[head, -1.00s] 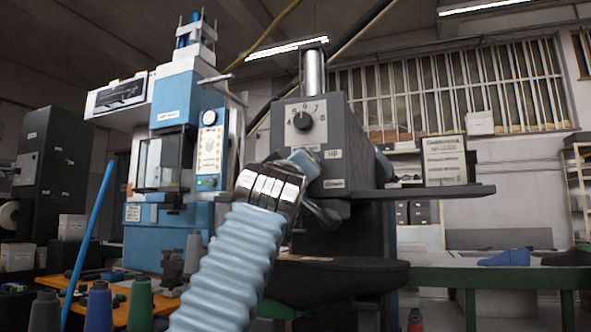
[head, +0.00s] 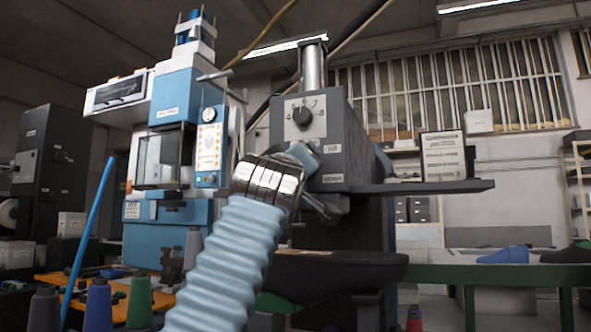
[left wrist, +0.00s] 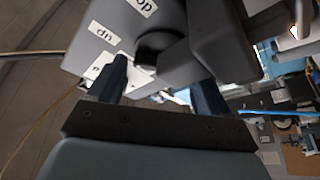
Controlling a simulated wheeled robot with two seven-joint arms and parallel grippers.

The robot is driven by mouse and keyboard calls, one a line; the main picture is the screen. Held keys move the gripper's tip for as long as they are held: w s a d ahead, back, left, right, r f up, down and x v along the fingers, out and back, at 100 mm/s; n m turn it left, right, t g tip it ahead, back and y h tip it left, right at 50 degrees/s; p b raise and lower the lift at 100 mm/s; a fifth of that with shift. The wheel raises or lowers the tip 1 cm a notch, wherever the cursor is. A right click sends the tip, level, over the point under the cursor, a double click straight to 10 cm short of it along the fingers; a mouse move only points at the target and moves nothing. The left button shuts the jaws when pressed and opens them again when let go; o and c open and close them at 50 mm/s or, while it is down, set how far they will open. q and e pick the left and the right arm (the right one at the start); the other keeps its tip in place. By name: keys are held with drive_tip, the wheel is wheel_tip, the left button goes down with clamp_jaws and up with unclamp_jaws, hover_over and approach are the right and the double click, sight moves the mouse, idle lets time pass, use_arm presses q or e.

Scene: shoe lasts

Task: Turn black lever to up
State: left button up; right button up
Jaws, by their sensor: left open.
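The dark grey machine (head: 345,130) stands in front of me, with an "up" label (head: 332,149) and a lower label on its face. In the left wrist view, a black rounded pivot and lever (left wrist: 160,50) sit on the machine face beside the "up" label (left wrist: 107,37). My left gripper (head: 318,182) is at the machine's lower left, close to these labels. In the left wrist view, its two dark fingers (left wrist: 162,88) are apart, one on each side of the lever. I cannot tell whether they touch it. In the head view my arm hides the lever. My right gripper is not in view.
A numbered dial with a black knob (head: 303,117) is above my gripper. A dark shelf (head: 430,187) juts out to the right. A blue machine (head: 180,120) stands at left, and thread cones (head: 98,303) stand in front of it.

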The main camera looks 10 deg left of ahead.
use_arm(q)
drive_tip(key=b+v, duration=0.8)
drive_tip(key=v, duration=0.4)
drive_tip(key=shift+s+f, duration=0.2)
drive_tip(key=shift+s, duration=0.15)
